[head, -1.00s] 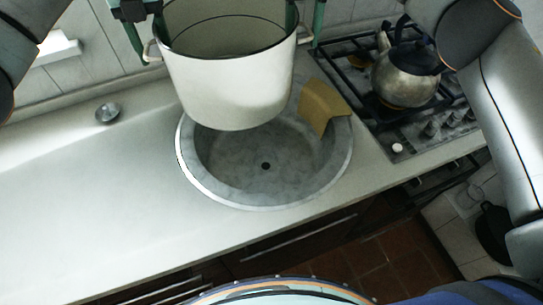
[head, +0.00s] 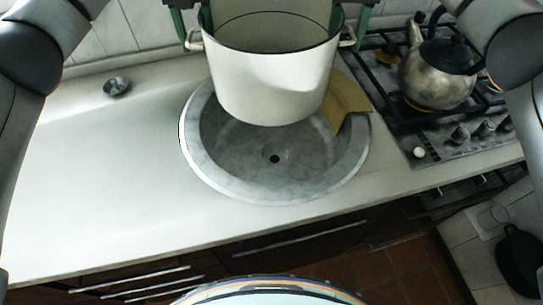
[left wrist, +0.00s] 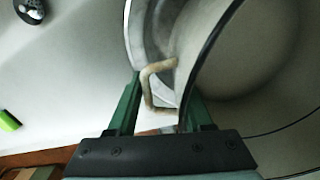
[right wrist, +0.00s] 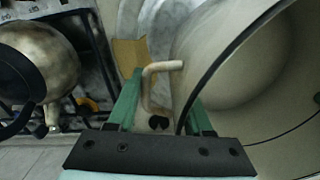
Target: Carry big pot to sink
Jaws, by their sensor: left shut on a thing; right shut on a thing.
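The big pot (head: 270,85) is white enamel with a dark rim, two side handles and an open, seemingly empty inside. It appears upright, over the back part of the round grey sink (head: 220,170), hiding the sink's far edge. The sink's drain hole shows in front of the pot. My left gripper (head: 187,30) is shut on the pot's left handle, which also shows in the left wrist view (left wrist: 150,85). My right gripper (head: 362,30) is shut on the other handle, seen in the right wrist view (right wrist: 150,85). I cannot tell the exact gap below the pot.
A yellow cloth (head: 345,97) lies over the sink's right rim, close to the pot. A metal kettle (head: 437,75) stands on the gas stove (head: 460,130) at the right.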

